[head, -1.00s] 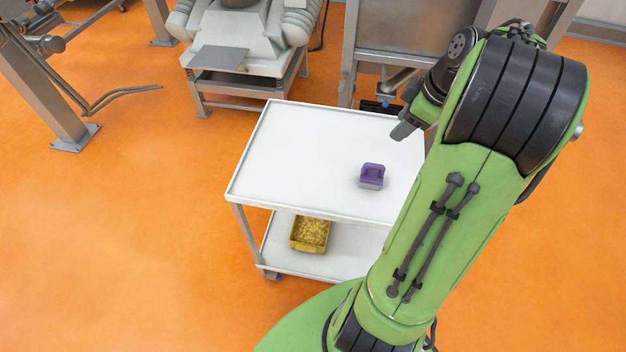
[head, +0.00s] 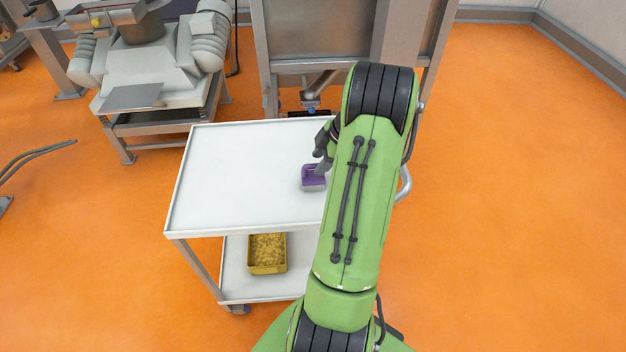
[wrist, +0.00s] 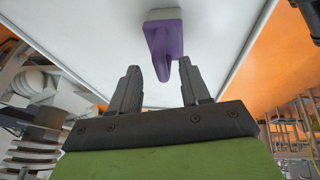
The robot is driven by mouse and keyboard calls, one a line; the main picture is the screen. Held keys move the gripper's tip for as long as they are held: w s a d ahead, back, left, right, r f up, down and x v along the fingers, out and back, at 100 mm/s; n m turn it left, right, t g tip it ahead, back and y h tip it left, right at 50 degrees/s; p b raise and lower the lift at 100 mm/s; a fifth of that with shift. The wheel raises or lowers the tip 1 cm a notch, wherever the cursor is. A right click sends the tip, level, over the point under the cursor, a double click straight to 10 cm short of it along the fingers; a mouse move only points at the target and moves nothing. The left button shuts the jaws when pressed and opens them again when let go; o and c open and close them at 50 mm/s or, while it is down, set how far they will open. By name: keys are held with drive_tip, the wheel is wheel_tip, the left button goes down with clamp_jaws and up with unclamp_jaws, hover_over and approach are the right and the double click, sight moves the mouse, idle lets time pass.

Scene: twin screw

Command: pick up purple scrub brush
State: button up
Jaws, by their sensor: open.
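The purple scrub brush (head: 311,180) stands on the white cart top near its right side, partly behind my arm in the head view. It has a purple handle and a pale grey base. In the wrist view the brush (wrist: 165,45) is just ahead of my gripper (wrist: 160,82). The jaws are open and empty, with the end of the purple handle near the space between the fingertips. I cannot tell whether a finger touches the handle. In the head view my gripper (head: 320,165) is at the brush, mostly hidden by my arm.
The white cart top (head: 235,175) is otherwise clear. A yellow bin (head: 267,253) with yellowish contents sits on its lower shelf. A grey machine (head: 150,65) and a metal cabinet (head: 315,35) stand behind the cart. Orange floor is open on the right.

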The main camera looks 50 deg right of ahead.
drive_tip(key=x, duration=0.3)
drive_tip(key=shift+w+f, duration=0.1)
drive_tip(key=shift+f, duration=0.15)
drive_tip(key=shift+r, duration=0.1)
clamp_jaws()
wheel_tip(320, 180, up, 10)
drive_tip(key=shift+r+p, duration=0.1)
drive_tip(key=shift+p, duration=0.85)
